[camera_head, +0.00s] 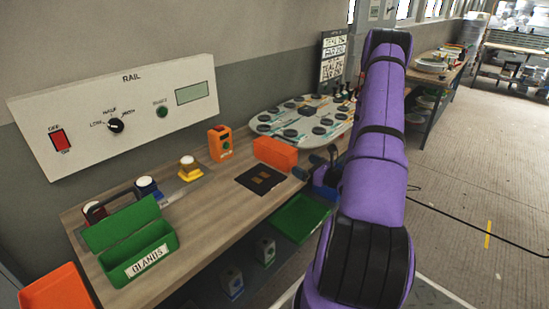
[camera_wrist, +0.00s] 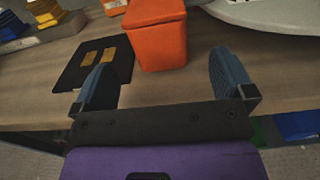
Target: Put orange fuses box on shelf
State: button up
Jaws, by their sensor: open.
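An orange lidded box (camera_head: 275,153), with no readable label, stands on the wooden workbench (camera_head: 205,215) near its front edge. In the wrist view the orange box (camera_wrist: 158,42) stands just beyond my fingertips, between their lines. My gripper (camera_head: 318,165) is open and empty at the bench edge, to the right of the box. Its two blue-grey fingers (camera_wrist: 160,75) are wide apart and do not visibly touch the box. A lower shelf under the bench bears a green tray (camera_head: 301,217) and small containers (camera_head: 265,250); my arm may hide part of it.
A black mat (camera_head: 262,179) with two tan pieces lies left of the box. An orange device (camera_head: 220,143), a large pale board (camera_head: 300,120) and an open green GLANDS box (camera_head: 138,250) are also on the bench. Another orange container (camera_head: 58,288) is at lower left.

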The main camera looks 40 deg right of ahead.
aim_at(290, 151)
jog(key=shift+w+a+r, duration=0.1)
jog(key=shift+w+a, duration=0.1)
jog(key=shift+w, duration=1.65)
jog(key=shift+w+a, duration=0.2)
jog(key=shift+w, duration=1.6)
jog(key=c, duration=1.2)
jog(key=shift+r, duration=0.45)
notch_tip(290, 151, up, 3)
jog(key=shift+f, duration=0.1)
jog(key=s+a+r, duration=0.1)
jog(key=s, duration=1.5)
jog(key=shift+a, duration=0.3)
jog(key=shift+r, duration=0.1)
